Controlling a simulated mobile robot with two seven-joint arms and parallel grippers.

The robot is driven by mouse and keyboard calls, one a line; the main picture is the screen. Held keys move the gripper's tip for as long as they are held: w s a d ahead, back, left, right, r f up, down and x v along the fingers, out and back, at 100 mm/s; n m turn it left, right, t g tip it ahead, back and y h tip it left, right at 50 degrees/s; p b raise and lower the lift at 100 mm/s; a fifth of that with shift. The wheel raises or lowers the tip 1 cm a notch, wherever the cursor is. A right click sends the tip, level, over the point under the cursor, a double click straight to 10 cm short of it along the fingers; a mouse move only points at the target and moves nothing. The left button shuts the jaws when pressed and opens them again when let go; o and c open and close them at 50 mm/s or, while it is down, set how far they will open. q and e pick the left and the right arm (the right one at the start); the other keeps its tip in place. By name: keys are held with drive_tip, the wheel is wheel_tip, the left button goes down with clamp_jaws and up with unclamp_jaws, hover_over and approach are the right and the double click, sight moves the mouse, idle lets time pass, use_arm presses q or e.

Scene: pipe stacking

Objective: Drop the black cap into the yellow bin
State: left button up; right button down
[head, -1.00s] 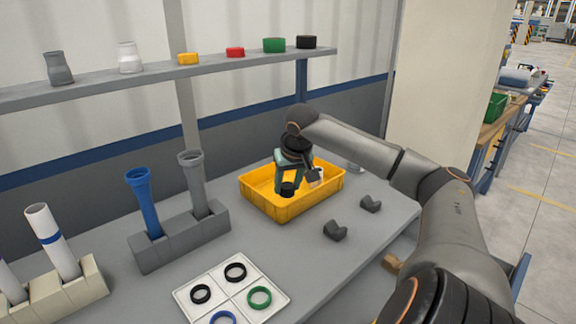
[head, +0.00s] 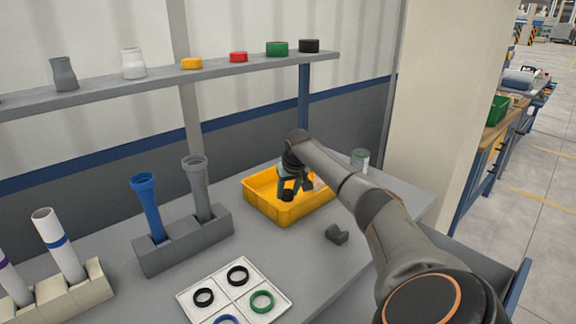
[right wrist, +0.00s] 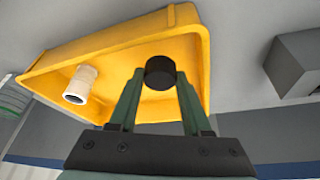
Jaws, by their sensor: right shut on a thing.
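The black cap (right wrist: 160,72) is between the fingertips of my right gripper (right wrist: 158,80) in the right wrist view. The gripper is shut on it. In the head view the cap (head: 287,196) shows small and dark under my right gripper (head: 290,184), over the yellow bin (head: 262,204). The bin (right wrist: 200,28) also fills much of the right wrist view, behind the cap. A white pipe fitting (right wrist: 81,85) lies in the bin. I cannot tell how high the cap is above the bin floor. My left gripper is not in view.
A grey rack (head: 185,243) with a blue and a grey pipe stands left of the bin. A white tray (head: 240,303) with rings lies in front. A dark grey block (head: 336,235) is right of the tray. A can (head: 360,160) stands behind the bin. A shelf (head: 215,76) runs above.

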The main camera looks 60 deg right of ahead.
sight(289, 200)
drive_tip(key=shift+w+d+f, duration=0.1)
drive_tip(key=shift+w+f, duration=0.05)
drive_tip(key=shift+f, duration=0.15)
wheel_tip(289, 200, down, 3)
drive_tip(key=shift+d+f, duration=0.15)
drive_tip(key=shift+f, duration=0.55)
drive_tip(key=shift+c, duration=1.8)
unclamp_jaws()
drive_tip(key=shift+r, duration=0.1)
